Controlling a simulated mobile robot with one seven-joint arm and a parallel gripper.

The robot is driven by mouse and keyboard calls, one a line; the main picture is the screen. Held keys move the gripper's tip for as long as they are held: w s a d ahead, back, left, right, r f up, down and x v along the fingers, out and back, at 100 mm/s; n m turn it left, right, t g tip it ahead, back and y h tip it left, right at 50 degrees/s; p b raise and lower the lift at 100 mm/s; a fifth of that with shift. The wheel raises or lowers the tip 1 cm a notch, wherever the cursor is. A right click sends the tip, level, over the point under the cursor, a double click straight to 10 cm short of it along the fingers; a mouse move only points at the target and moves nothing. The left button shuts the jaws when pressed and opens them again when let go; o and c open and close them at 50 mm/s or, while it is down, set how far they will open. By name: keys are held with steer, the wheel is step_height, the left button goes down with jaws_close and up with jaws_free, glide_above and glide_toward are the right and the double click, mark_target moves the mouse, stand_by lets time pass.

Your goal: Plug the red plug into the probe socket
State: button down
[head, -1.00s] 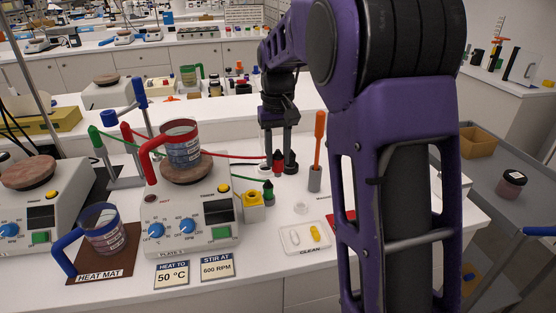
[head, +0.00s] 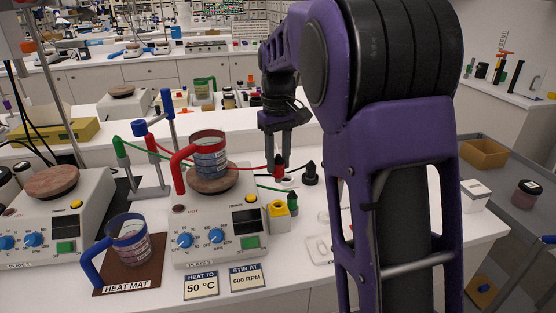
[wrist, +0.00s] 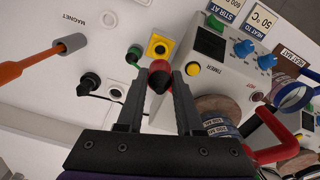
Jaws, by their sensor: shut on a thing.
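The red plug (head: 279,171) hangs upright from my gripper (head: 280,150), with its red cable running left behind the red-handled beaker. In the wrist view the red plug (wrist: 159,67) is between the fingertips of my gripper (wrist: 160,82), which is shut on it. A yellow block (head: 278,213) with a dark round opening, likely the probe socket, stands right of the front hot plate; it also shows in the wrist view (wrist: 158,46), just beyond the red plug. I cannot tell the plug's height above the table.
A green plug (wrist: 134,55) stands beside the yellow block. A black plug (wrist: 91,82) stands further off. The hot plate (head: 217,230) carries the red-handled beaker (head: 209,154).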

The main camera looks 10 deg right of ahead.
mark_target(278, 180)
steer(key=shift+f+b, duration=1.45)
steer(key=shift+f, duration=1.4)
steer(key=shift+p, duration=0.65)
steer(key=shift+f+b, duration=0.8)
steer(key=shift+f, duration=0.55)
steer(key=shift+c, duration=2.4)
jaws_free()
